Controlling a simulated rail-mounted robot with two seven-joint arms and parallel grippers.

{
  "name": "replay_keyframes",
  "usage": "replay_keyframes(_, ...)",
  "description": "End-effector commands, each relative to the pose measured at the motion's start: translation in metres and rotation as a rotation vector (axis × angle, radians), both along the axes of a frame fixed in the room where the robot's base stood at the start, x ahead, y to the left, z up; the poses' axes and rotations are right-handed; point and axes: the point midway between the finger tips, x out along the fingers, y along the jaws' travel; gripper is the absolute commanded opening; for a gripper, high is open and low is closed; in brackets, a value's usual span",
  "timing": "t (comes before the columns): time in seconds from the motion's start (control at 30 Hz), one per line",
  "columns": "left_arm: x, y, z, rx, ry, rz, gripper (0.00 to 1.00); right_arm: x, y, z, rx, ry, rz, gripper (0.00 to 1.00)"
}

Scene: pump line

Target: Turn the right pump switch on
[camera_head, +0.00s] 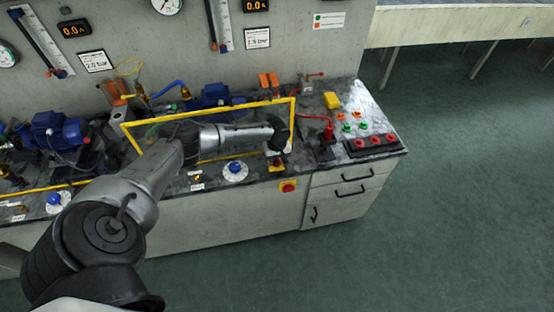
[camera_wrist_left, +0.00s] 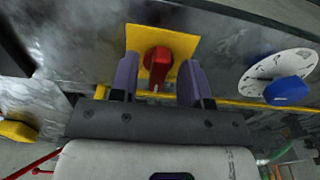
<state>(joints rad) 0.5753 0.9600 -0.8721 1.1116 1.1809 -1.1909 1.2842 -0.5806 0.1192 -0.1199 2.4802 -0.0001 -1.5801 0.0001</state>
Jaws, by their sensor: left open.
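The right pump switch is a red rotary knob (camera_wrist_left: 157,62) on a yellow square plate (camera_wrist_left: 178,43), in the upper middle of the left wrist view. In the head view its yellow plate (camera_head: 277,168) shows at the bench's front edge, partly covered by my gripper. My left gripper (camera_head: 278,150) is above it, pointing down. In the left wrist view my left gripper (camera_wrist_left: 158,78) is open, with one purple-grey finger on each side of the knob. Gaps show between knob and fingers; I cannot tell whether the fingertips reach its depth. My right gripper is in neither view.
A blue knob on a white dial (camera_head: 235,170) sits left of the switch. A red stop button (camera_head: 288,187) is on the front face below. A yellow frame (camera_head: 210,110) surrounds the pump area. A red-socketed box (camera_head: 373,144) stands on the right; open floor lies beyond.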

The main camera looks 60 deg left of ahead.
Motion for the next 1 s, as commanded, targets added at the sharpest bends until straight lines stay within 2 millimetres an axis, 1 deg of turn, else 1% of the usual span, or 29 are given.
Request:
replay_keyframes(0.07,0.0,0.0,0.0,0.0,0.0,0.0,0.41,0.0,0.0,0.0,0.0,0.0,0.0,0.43)
replay_keyframes(0.4,0.0,0.0,0.0,0.0,0.0,0.0,0.08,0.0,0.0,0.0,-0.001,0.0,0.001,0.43)
replay_keyframes(0.5,0.0,0.0,0.0,0.0,0.0,0.0,0.0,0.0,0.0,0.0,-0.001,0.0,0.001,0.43)
replay_keyframes(0.77,-0.001,0.0,0.002,0.0,0.001,-0.016,0.0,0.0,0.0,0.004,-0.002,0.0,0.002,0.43)
replay_keyframes(1.0,-0.002,0.0,0.004,-0.001,0.002,-0.136,0.0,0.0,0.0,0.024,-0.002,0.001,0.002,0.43)
